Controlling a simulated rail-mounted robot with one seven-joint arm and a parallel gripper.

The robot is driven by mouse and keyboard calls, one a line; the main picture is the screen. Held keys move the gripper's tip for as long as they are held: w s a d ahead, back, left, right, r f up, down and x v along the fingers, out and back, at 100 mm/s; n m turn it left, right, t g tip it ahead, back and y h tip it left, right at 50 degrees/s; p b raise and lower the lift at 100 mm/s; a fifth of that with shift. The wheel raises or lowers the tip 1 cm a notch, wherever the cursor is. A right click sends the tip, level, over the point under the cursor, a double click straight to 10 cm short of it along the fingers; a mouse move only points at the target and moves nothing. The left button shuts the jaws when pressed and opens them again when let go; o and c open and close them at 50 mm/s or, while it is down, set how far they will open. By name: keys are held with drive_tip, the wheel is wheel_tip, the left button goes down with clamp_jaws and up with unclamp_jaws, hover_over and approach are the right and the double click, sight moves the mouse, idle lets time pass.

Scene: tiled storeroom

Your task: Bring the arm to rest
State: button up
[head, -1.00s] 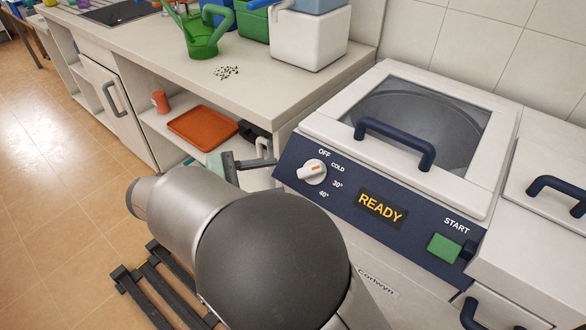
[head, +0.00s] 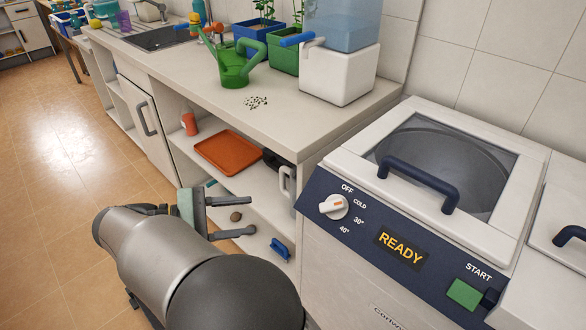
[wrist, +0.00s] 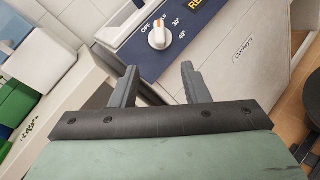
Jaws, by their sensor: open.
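My gripper (head: 240,216) is open and empty. In the head view it is in front of the shelves under the counter, to the left of the washing machine (head: 334,251). In the wrist view my gripper (wrist: 158,85) shows its two fingers spread apart with nothing between them. Beyond the fingers are the machine's dial (wrist: 160,36) and blue panel. The fingers appear clear of the machine.
The washer lid is closed and its panel reads READY. The counter (head: 290,118) bears a green watering can (head: 233,68), dark specks, planters and a water dispenser (head: 338,72). An orange tray (head: 228,152) lies on the shelf. The tiled floor at left is clear.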

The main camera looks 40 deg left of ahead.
drive_tip(key=w+d+r+m+g+p, duration=0.3)
drive_tip(key=w+d+g, duration=0.1)
drive_tip(key=w+d, duration=0.5)
drive_tip(key=w+d+r+m+g+p, duration=0.35)
drive_tip(key=w+d, duration=0.35)
drive_tip(key=d, duration=0.4)
drive_tip(key=d+r+m+g+y+p, duration=0.1)
drive_tip(key=d+m+g+p, duration=0.1)
drive_tip(key=d, duration=0.4)
drive_tip(key=d+r+m+g+p, duration=0.1)
drive_tip(key=d+g+p, duration=0.15)
drive_tip(key=d, duration=0.35)
drive_tip(key=s+d+m+y+p, duration=0.3)
drive_tip(key=d+m, duration=0.3)
drive_tip(key=d, duration=0.2)
drive_tip(key=s+d+r+m+g+y+p, duration=0.1)
drive_tip(key=s+d+m+y+p, duration=0.2)
drive_tip(key=d, duration=0.6)
drive_tip(key=s+m+y, duration=0.2)
drive_tip(key=s+m, duration=0.1)
drive_tip(key=m, duration=0.1)
drive_tip(key=shift+s+r, duration=0.2)
